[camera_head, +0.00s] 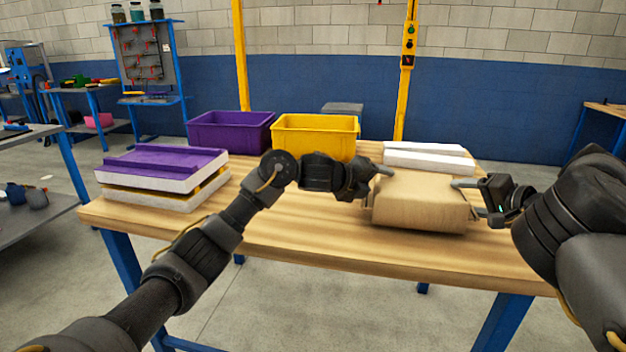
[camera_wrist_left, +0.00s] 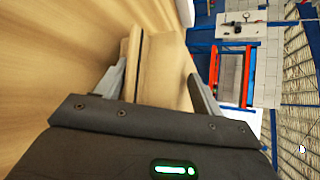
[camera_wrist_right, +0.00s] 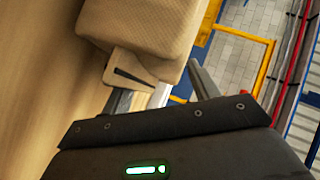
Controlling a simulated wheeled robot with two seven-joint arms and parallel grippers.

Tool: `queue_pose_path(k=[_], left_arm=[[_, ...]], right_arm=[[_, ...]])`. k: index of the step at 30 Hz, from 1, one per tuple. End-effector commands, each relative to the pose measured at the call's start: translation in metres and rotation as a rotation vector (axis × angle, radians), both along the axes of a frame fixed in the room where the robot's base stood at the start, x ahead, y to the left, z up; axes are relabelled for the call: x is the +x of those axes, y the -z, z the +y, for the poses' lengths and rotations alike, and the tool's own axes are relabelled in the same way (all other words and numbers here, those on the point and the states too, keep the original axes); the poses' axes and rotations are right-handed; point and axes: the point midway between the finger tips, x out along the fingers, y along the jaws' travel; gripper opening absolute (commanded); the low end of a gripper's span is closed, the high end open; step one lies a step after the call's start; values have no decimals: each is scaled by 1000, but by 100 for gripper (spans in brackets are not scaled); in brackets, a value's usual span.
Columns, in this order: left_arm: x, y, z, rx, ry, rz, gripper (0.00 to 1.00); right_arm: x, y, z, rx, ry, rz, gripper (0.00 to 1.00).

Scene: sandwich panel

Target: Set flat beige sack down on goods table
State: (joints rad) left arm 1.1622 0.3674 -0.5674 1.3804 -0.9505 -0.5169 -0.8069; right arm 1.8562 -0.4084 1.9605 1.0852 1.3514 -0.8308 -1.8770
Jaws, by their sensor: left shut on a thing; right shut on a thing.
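The flat beige sack (camera_head: 420,205) is at the right part of the wooden goods table (camera_head: 300,245), roughly level. I cannot tell whether its underside touches the tabletop. My left gripper (camera_head: 374,186) is shut on its left end; in the left wrist view the sack (camera_wrist_left: 160,72) sits between the fingers. My right gripper (camera_head: 472,198) is shut on its right end; in the right wrist view a flap of the sack (camera_wrist_right: 133,80) is between the fingers, with the bulging body beyond. The sack's underside is hidden.
White slabs (camera_head: 430,162) lie just behind the sack. A yellow bin (camera_head: 315,140) and a purple bin (camera_head: 228,136) stand at the table's back. A purple-and-white stack of panels (camera_head: 160,180) lies at the left end. The table's middle front is clear.

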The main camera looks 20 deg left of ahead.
Motion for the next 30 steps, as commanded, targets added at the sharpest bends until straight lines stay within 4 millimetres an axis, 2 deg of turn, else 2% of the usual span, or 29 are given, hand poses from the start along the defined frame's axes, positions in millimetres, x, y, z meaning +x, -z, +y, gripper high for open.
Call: queue_pose_path(k=[1,3,4,8,9,20,30], left_arm=[[-3,9,-7,8,19,-2,17],[-3,14,-7,8,19,-2,17],[-3,12,-7,10,20,-1,71],[-2,11,-5,8,14,1,88],[-2,10,-4,7,12,1,90],[-6,7,3,6,4,0,90],[-55,-19,39,6,5,-5,90]], right_arm=[[-1,5,7,0,-16,-7,10],[-1,10,8,0,-16,-7,10],[-2,8,7,-1,-16,-5,63],[-1,7,6,-1,-13,-4,80],[-1,7,5,0,-12,-4,83],[0,8,2,0,-4,-1,83],[0,8,1,-1,-3,-1,83]])
